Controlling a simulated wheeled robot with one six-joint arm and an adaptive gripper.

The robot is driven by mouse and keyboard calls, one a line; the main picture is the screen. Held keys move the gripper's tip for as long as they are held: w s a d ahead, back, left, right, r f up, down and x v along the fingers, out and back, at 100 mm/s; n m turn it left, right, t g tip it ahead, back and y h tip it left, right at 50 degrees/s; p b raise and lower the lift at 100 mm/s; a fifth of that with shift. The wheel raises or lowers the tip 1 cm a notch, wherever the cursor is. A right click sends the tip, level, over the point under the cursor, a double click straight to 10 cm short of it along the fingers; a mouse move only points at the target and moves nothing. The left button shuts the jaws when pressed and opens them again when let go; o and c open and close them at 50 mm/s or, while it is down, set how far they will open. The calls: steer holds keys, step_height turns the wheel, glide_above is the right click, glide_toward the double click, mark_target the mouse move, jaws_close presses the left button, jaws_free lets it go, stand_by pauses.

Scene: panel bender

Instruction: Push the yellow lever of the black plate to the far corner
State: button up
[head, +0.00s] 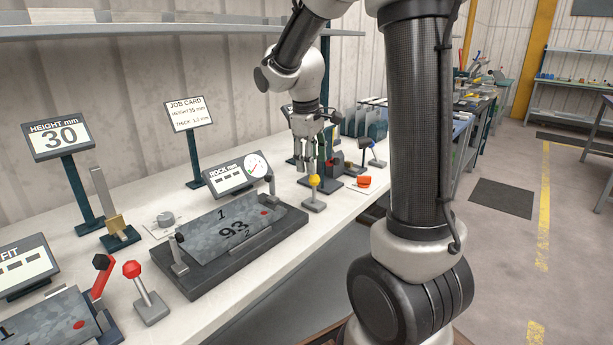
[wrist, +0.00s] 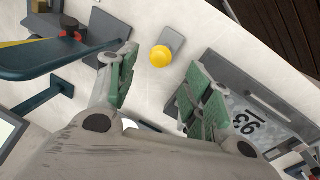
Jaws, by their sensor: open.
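The yellow lever has a yellow ball knob (head: 314,181) and stands on a small grey base beside the right end of the black plate (head: 185,282). My gripper (head: 308,166) points down behind the yellow knob in the head view, open and empty. In the wrist view the yellow knob (wrist: 160,56) shows between the two green finger pads, seen from above, with its grey base (wrist: 174,42) under it. I cannot tell whether a finger touches the knob. Part of the black plate (wrist: 235,62) lies right of the fingers.
A red-knobbed lever (head: 132,270) stands at the near left. A dial display (head: 238,173) stands behind the black plate. Right of my gripper are a red part (head: 363,182) and a black-knobbed lever (head: 375,152). The bench top before the yellow lever is clear.

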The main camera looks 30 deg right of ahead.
mark_target(314, 189)
steer(key=f, duration=0.3)
steer(key=d+f, duration=0.1)
steer(key=f, duration=0.1)
steer(key=shift+w+f, duration=0.2)
steer(key=shift+f, duration=0.1)
jaws_close()
